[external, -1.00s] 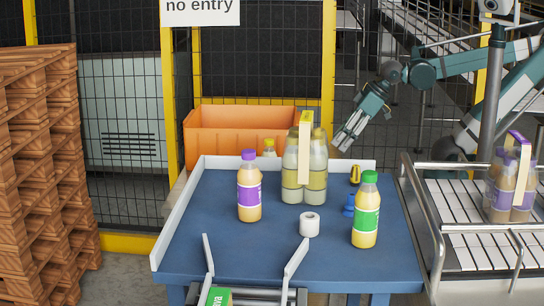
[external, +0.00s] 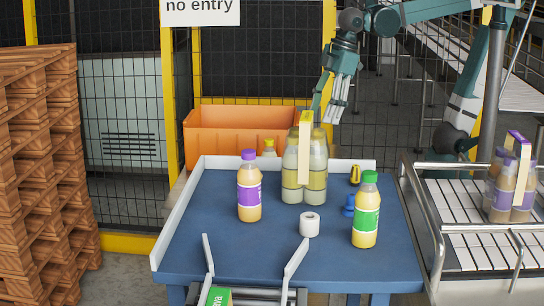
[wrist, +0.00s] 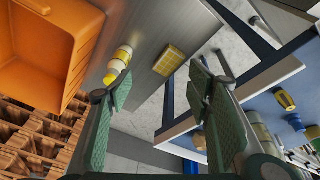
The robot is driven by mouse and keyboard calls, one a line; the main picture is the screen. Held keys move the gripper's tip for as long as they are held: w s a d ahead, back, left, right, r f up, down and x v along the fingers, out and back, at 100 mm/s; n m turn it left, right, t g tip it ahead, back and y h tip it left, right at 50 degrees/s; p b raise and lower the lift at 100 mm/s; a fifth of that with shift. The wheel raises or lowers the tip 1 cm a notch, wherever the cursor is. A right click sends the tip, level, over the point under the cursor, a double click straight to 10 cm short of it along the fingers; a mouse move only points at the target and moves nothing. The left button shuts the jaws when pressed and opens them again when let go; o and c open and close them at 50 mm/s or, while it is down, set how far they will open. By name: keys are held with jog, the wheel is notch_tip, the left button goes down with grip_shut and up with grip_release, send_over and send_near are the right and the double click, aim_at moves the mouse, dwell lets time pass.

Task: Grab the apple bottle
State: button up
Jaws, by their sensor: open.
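A bottle with a green cap and green label (external: 366,212) stands upright at the right of the blue table (external: 200,256). A bottle with a purple cap and purple label (external: 249,190) stands at the left. The label words are too small to read, so I cannot confirm which is apple. A pack of pale yellow-banded bottles with a yellow handle (external: 304,165) stands at the back middle. My gripper (external: 328,112) is open and empty, raised behind the table and beyond the bottle pack. In the wrist view, my open fingers (wrist: 155,95) point down with nothing between them.
An orange crate (external: 235,122) stands behind the table, with a small yellow-white bottle (wrist: 118,62) nearby. A white roll (external: 309,224) and small blue and yellow items lie on the table. A railed conveyor (external: 470,240) holds a purple-labelled pack at right.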

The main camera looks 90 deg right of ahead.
aim_at(370, 173)
jog(key=s+a+r+n+g+h+p, duration=0.1)
jog(key=a+r+n+p, duration=0.3)
jog(key=a, duration=0.7)
jog(key=a+r+n+g+h+p, duration=0.15)
jog(key=a+r, duration=0.35)
jog(key=a, duration=0.6)
jog(key=s+a+r+n+g+p, duration=0.15)
jog(key=a+r+n, duration=0.3)
jog(key=a, duration=0.55)
jog(key=s+a+f+n+p, duration=0.1)
jog(key=s+a+f+p, duration=0.1)
jog(key=a, duration=0.7)
jog(key=s+a+f+n+y+p, duration=0.1)
jog(key=a+f+p, duration=0.1)
jog(key=a, duration=0.7)
jog(key=s+a+f+p, duration=0.2)
jog(key=a+f+p, duration=0.1)
jog(key=a, duration=0.6)
jog(key=shift+s+f+n+t, duration=0.35)
jog(key=shift+f+n+t, duration=0.05)
jog(key=shift+f, duration=0.25)
jog(key=shift+s+a+f, duration=0.1)
jog(key=shift+a+f, duration=0.05)
jog(key=shift+a, duration=0.1)
jog(key=shift+f, duration=0.15)
jog(key=shift+f, duration=1.15)
jog(key=shift+f, duration=0.15)
